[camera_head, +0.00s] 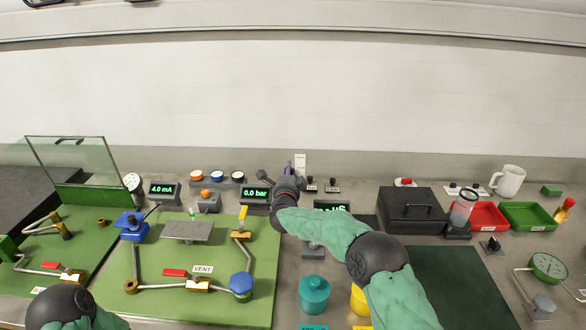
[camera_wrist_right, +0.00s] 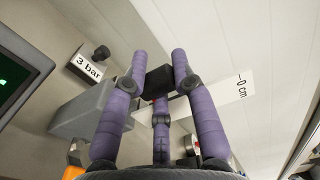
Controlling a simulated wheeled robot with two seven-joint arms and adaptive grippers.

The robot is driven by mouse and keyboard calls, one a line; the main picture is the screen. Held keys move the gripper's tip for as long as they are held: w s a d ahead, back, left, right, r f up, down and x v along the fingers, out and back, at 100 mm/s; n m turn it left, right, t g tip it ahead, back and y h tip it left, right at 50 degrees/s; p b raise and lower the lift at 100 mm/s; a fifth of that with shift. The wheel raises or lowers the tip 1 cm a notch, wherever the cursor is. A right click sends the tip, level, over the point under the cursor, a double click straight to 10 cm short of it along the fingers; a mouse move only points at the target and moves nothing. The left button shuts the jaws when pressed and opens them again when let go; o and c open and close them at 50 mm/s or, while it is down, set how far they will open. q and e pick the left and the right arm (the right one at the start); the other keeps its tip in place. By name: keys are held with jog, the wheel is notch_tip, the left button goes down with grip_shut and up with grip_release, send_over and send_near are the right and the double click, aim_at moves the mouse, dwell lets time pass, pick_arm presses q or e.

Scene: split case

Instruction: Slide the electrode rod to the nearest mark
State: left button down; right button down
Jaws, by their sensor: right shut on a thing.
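My right gripper (camera_head: 289,168) is at the back of the bench, in front of a small white marked card (camera_head: 300,160). In the right wrist view its purple fingers (camera_wrist_right: 160,72) are shut on a dark block (camera_wrist_right: 159,82), which looks like the electrode rod's grip. The rod itself is mostly hidden by the fingers and I cannot make out its length. A white scale strip (camera_wrist_right: 226,92) lettered "0 cm" runs behind the fingers to the right. Other marks are hidden or too small to read. My left gripper is out of view; only part of that arm shows at lower left.
A "0.0 bar" display (camera_head: 255,194) stands just left of my right gripper, with a "4.0 mA" display (camera_head: 163,190) further left. A "3 bar" label (camera_wrist_right: 87,67) is close by in the wrist view. A black case (camera_head: 412,213) and a red tray (camera_head: 487,217) stand right.

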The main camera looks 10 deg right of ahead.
jog(key=shift+f, duration=0.6)
jog(key=shift+r, duration=0.1)
jog(key=c, duration=0.9)
grip_release()
jog(key=shift+s, duration=0.1)
jog(key=v, duration=1.2)
jog(key=shift+r, duration=0.1)
